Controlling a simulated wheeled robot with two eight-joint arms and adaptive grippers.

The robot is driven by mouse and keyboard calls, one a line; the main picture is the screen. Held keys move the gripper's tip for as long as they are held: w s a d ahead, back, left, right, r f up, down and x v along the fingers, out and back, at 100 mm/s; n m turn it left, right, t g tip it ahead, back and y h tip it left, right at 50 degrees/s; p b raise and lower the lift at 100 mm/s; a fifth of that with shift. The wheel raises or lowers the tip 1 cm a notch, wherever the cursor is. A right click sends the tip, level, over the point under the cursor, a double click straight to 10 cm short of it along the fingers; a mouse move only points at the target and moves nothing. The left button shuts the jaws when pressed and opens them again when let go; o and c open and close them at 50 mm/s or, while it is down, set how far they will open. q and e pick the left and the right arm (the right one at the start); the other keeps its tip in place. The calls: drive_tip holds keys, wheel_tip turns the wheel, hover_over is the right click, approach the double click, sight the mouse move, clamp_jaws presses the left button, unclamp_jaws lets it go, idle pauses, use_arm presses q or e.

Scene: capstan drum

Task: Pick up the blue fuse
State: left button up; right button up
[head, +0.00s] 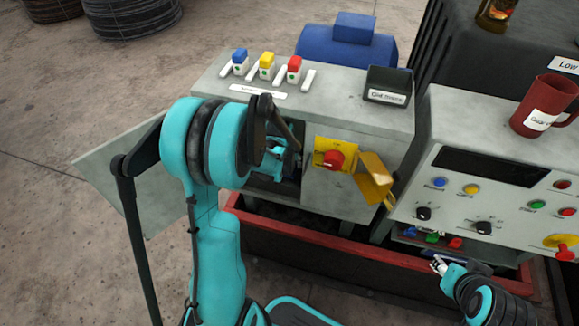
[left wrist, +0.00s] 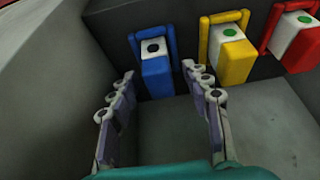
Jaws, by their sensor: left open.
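In the left wrist view a blue fuse (left wrist: 157,78) with a white face and a black dot sits in a blue bracket inside a grey box. My left gripper (left wrist: 159,70) is open, its two fingers pointing at this fuse from either side and below; whether they touch it I cannot tell. In the head view my left gripper (head: 287,158) is mostly hidden by my arm at the cabinet opening. Another blue fuse (head: 239,60) stands on the cabinet top. My right gripper (head: 439,266) is small by the lower right shelf; its jaws are unclear.
Beside the held-in fuse are a yellow fuse (left wrist: 227,48) and a red fuse (left wrist: 294,40) with green dots. The grey cabinet (head: 340,118) carries a dark bin (head: 388,86), a red knob (head: 334,160) and a yellow hasp (head: 374,180). Its open door (head: 130,180) extends left.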

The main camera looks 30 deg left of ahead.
use_arm(q)
clamp_jaws()
drive_tip(key=shift+s+r, duration=0.1)
